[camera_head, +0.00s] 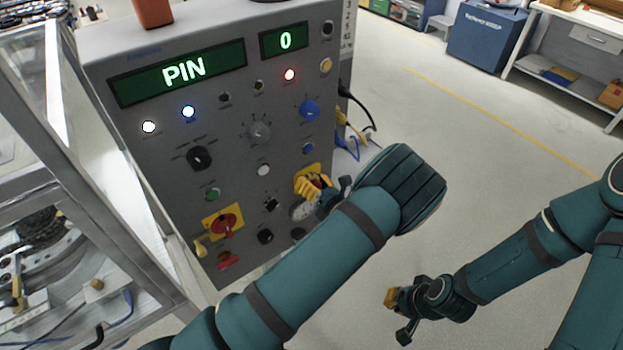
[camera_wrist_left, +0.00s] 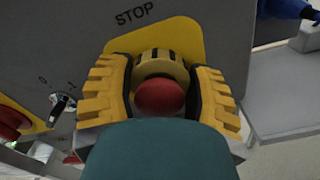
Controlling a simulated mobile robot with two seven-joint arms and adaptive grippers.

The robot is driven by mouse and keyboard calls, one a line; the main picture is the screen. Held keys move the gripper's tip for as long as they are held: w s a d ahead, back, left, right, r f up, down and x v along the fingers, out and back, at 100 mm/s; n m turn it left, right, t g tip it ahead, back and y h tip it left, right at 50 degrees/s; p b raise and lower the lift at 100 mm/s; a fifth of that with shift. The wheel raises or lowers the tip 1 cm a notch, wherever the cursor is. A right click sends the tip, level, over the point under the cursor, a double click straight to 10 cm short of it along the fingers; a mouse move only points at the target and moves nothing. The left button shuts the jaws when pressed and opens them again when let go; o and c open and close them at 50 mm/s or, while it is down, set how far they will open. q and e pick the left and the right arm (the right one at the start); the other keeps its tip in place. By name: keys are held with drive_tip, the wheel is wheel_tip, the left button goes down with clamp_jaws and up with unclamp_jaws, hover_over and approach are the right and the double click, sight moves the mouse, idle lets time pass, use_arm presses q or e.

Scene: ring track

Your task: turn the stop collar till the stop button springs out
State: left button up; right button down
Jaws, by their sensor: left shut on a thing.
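The red stop button (camera_wrist_left: 160,97) sits in a yellow collar (camera_wrist_left: 158,66) with dark notches, on a yellow plate (camera_wrist_left: 172,35) under the word STOP. My left gripper (camera_wrist_left: 160,92) is shut on the stop collar, with one yellow ribbed finger on each side of it. In the head view my left gripper (camera_head: 313,188) reaches the right side of the grey panel (camera_head: 140,130) and mostly covers the button. Whether the button is in or out cannot be told. My right gripper (camera_head: 397,312) hangs over the floor, away from the panel; its opening is unclear.
The panel carries a display (camera_head: 183,72) reading PIN, another (camera_head: 285,40) reading 0, and several knobs and lamps. A red rotary switch (camera_head: 223,223) sits lower left. A glazed metal frame stands left. Open floor (camera_head: 480,170) lies right.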

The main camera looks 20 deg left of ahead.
use_arm(q)
drive_tip(key=shift+m, duration=0.6)
drive_tip(key=o, duration=1.2)
drive_tip(key=shift+d, duration=0.1)
drive_tip(key=v, duration=0.7)
drive_tip(key=shift+s, duration=0.15)
drive_tip(key=shift+d, duration=0.15)
